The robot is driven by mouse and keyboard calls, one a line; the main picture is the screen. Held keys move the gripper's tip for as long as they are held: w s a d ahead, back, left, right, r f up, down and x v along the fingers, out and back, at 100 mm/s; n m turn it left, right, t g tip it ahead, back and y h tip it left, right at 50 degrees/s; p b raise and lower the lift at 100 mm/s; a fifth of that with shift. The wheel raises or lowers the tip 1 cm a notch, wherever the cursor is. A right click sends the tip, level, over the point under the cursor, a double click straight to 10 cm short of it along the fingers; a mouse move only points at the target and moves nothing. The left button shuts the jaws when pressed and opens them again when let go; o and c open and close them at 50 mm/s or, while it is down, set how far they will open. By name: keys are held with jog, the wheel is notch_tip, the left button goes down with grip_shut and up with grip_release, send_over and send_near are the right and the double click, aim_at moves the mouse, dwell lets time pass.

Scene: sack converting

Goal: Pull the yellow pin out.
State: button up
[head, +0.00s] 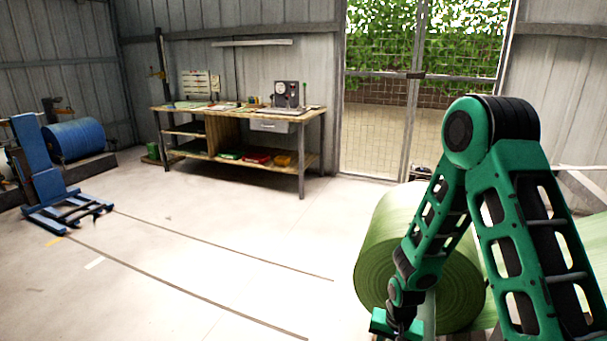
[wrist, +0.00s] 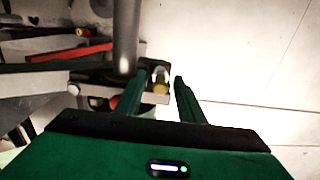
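The yellow pin (wrist: 160,88) shows in the wrist view as a small yellow piece with a pale top, beside a grey metal post and a dark bracket. My gripper (wrist: 160,78) is open, its two dark green fingers pointing towards the pin. The pin appears in the gap between the fingertips, nearer the left finger; I cannot tell whether they touch it or how deep it sits. In the head view my gripper (head: 393,326) is low at the bottom edge, in front of the large green roll, with its fingers cut off; the pin is not visible there.
The grey post (wrist: 126,38) stands close to the left finger. Red and grey machine parts (wrist: 75,53) lie left of it. Pale floor is clear on the right. In the head view, the green roll (head: 460,285) is beside my arm; a workbench (head: 235,112) stands at the back.

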dwell(0.8)
grip_shut()
jog(key=shift+r, duration=0.1)
jog(key=shift+d+r, duration=0.1)
jog(key=shift+r, duration=2.8)
jog(key=shift+r, duration=0.1)
jog(key=shift+r, duration=0.4)
